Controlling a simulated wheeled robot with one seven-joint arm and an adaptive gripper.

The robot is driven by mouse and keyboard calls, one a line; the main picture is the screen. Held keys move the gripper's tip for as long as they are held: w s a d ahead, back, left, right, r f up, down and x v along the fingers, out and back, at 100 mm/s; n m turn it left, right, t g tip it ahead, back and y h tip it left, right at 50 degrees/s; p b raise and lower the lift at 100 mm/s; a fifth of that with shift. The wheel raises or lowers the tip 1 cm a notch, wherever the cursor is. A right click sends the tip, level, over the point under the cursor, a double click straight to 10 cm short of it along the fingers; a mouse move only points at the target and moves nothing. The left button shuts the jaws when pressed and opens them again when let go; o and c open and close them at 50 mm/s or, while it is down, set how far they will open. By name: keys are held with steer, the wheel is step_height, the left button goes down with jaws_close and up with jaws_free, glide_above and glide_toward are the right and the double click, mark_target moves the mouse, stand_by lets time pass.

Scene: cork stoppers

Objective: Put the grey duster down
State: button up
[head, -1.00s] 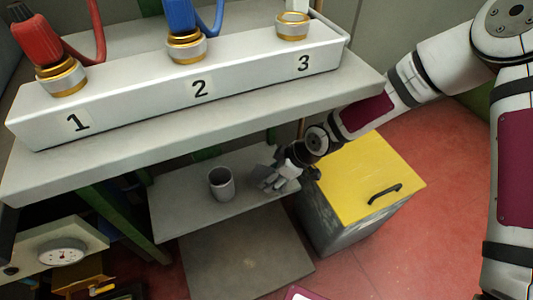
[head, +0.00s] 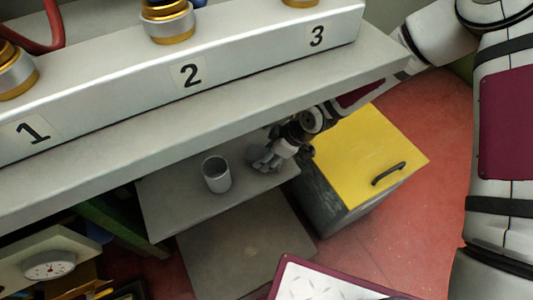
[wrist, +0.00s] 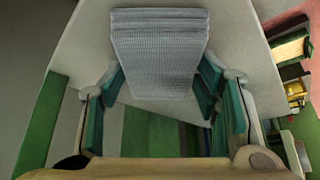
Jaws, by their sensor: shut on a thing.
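The grey duster (wrist: 160,55) is a folded, ribbed grey cloth at the top middle of the wrist view. My gripper (wrist: 160,85) has its teal-padded fingers on both sides of it and is shut on it. In the head view my gripper (head: 266,160) is at the right end of the lower grey shelf (head: 185,210), under the edge of the upper bench. The duster is hard to tell from the fingers there. I cannot tell whether it touches the shelf.
A grey cup (head: 217,175) stands on the lower shelf, left of my gripper. A yellow-topped cabinet (head: 370,150) stands close on the right. The upper bench (head: 200,140) overhangs, carrying a numbered block (head: 250,50). A dial scale (head: 50,265) is at lower left.

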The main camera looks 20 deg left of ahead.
steer(key=o, duration=1)
steer(key=shift+f, duration=0.1)
steer(key=p+v, duration=0.5)
steer(key=v, duration=0.7)
steer(key=shift+r+p, duration=0.2)
steer(key=shift+p, duration=0.1)
